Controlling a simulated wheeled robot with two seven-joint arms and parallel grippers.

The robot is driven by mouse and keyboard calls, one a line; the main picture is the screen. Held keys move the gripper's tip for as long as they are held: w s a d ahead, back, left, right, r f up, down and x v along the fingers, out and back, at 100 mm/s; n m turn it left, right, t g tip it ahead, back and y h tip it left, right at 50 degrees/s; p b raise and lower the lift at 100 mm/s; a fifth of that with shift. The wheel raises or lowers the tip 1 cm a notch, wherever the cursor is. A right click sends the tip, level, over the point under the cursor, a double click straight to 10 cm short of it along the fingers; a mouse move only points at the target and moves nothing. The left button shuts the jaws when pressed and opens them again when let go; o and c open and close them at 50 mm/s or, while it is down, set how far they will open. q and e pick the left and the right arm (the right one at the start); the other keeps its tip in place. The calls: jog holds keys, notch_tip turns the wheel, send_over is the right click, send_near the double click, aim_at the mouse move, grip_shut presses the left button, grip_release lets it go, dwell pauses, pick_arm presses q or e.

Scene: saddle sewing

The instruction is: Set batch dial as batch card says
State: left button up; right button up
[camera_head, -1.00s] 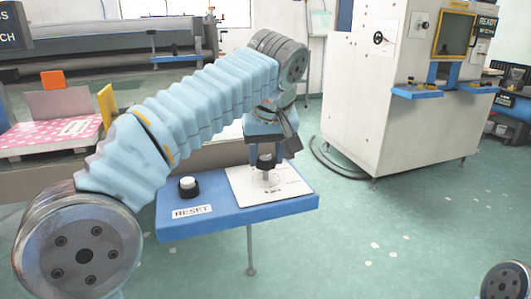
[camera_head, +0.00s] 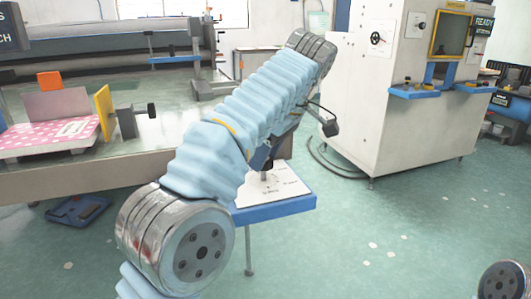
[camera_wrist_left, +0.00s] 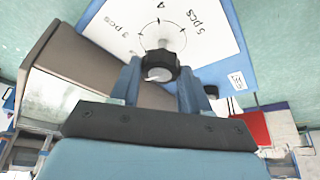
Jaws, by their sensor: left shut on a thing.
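The batch dial is a dark knob (camera_wrist_left: 160,66) on a white plate (camera_wrist_left: 205,25) marked "3 pcs" and "5 pcs", with a third mark partly cut off at the top. The plate also shows in the head view (camera_head: 285,182), on a small blue stand (camera_head: 275,210). My left gripper (camera_wrist_left: 160,85) is shut on the knob, a finger on each side; in the head view my arm hides most of the grip. The pointer's exact setting is not clear. I cannot make out a batch card. My right gripper is out of view.
A white machine (camera_head: 410,90) with a "READY" screen stands at the right. A workbench (camera_head: 60,175) with a pink dotted board (camera_head: 45,135) and a yellow plate (camera_head: 104,112) is at the left. Open green floor lies to the stand's right.

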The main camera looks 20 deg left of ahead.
pick_arm(q)
jog(key=shift+w+n, duration=0.1)
jog(key=shift+n, duration=0.5)
jog(key=o, duration=1.1)
jog(key=shift+c, duration=0.2)
